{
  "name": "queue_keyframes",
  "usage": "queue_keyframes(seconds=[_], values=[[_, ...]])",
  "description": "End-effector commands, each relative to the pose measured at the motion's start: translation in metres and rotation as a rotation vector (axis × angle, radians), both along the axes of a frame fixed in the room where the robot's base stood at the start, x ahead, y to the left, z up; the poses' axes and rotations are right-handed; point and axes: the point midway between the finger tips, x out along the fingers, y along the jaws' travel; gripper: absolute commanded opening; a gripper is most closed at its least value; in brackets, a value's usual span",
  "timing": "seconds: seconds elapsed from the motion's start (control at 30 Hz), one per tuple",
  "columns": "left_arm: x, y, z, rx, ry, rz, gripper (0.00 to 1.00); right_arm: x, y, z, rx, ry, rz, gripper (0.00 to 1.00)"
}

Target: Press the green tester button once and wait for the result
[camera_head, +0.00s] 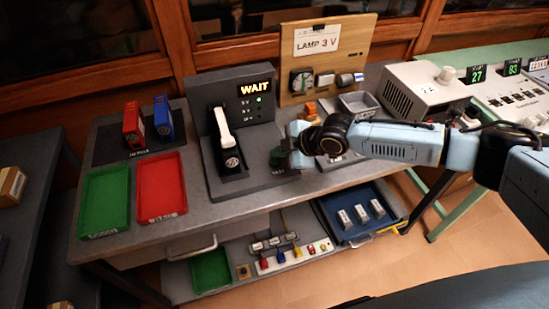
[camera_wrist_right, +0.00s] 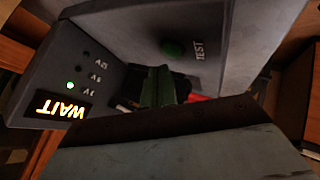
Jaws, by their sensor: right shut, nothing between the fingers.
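The tester (camera_head: 240,130) is a dark grey unit on the bench, with an upright panel and a flat base. Its display (camera_head: 255,88) reads WAIT in lit orange letters, which also show upside down in the right wrist view (camera_wrist_right: 62,109). A small green light glows beside the display. My right gripper (camera_head: 286,155) is shut and empty at the base's right front. Its fingertips (camera_wrist_right: 156,68) appear close to the button but separate from it in the wrist view. My left gripper is not in view.
A green tray (camera_head: 104,200) and a red tray (camera_head: 162,187) lie left of the tester. A white handle (camera_head: 222,128) stands on its base. The LAMP 3 V board (camera_head: 345,50) stands behind right. A grey instrument (camera_head: 420,90) is farther right. The lower shelf holds a blue tray (camera_head: 352,235).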

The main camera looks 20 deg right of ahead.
Motion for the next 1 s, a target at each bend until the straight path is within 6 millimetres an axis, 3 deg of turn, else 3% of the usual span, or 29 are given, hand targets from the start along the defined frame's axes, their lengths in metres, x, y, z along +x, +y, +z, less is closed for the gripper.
queue_keyframes(seconds=[0.27, 0.73, 1.0], values=[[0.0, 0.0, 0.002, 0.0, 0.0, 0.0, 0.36, 0.0, 0.0, 0.002, 0.0, 0.0, 0.0, 0.0], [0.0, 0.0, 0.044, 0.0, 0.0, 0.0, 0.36, 0.0, 0.0, 0.047, 0.0, 0.001, 0.001, 0.0], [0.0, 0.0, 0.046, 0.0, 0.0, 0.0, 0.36, 0.0, 0.0, 0.049, 0.0, 0.001, 0.001, 0.0]])
